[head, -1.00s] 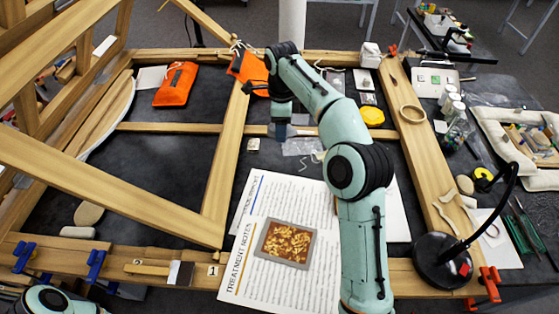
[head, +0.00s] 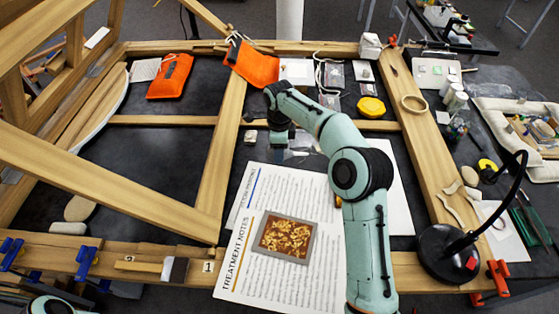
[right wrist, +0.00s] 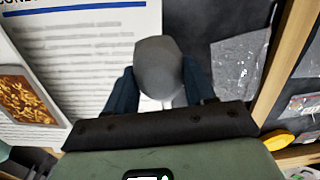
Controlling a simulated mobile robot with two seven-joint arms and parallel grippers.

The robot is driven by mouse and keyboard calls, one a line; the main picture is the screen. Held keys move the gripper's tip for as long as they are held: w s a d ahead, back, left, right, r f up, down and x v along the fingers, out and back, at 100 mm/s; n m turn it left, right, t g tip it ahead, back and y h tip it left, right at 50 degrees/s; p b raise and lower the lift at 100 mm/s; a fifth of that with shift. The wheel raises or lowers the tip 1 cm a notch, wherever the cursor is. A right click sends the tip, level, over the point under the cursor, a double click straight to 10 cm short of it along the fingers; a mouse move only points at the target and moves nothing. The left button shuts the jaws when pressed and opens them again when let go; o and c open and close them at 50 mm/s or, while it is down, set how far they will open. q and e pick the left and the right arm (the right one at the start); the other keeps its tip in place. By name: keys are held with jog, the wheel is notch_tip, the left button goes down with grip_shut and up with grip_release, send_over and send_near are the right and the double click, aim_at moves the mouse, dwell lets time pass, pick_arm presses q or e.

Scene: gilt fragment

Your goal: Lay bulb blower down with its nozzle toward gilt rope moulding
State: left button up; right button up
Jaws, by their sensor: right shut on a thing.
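A dark grey rounded bulb, the bulb blower (right wrist: 158,65), sits between the fingers of my right gripper (right wrist: 160,88) in the right wrist view. The fingers are shut on its sides, and its pale lower end shows between them. In the head view, my right gripper (head: 279,143) is low beside the top edge of the printed notes (head: 290,200), and the blower is mostly hidden there. A gilt-patterned square (head: 287,239) lies on the notes. I cannot make out a gilt rope moulding for certain. My left gripper is out of view.
Wooden frame bars (head: 222,160) cross the dark table. Orange pouches (head: 252,66) lie at the back, with a yellow round item (head: 371,106) and clear bags to the right. A black lamp (head: 447,255) stands at the front right. The dark panel left of centre is clear.

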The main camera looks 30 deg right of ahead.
aim_at(280, 167)
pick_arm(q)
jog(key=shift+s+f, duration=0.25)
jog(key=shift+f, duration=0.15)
pick_arm(e)
notch_tip(280, 167, down, 5)
jog(key=shift+f, duration=0.1)
pick_arm(q)
jog(key=shift+b, duration=0.3)
pick_arm(e)
jog(key=o, duration=1)
jog(key=shift+f, duration=0.15)
jog(key=shift+o, duration=0.2)
notch_tip(280, 167, up, 12)
jog(key=shift+r+p, duration=0.2)
jog(key=shift+p, duration=0.8)
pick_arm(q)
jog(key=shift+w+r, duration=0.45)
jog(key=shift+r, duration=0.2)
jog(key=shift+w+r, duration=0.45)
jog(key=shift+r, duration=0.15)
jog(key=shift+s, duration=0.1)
pick_arm(e)
jog(key=shift+s+f, duration=0.1)
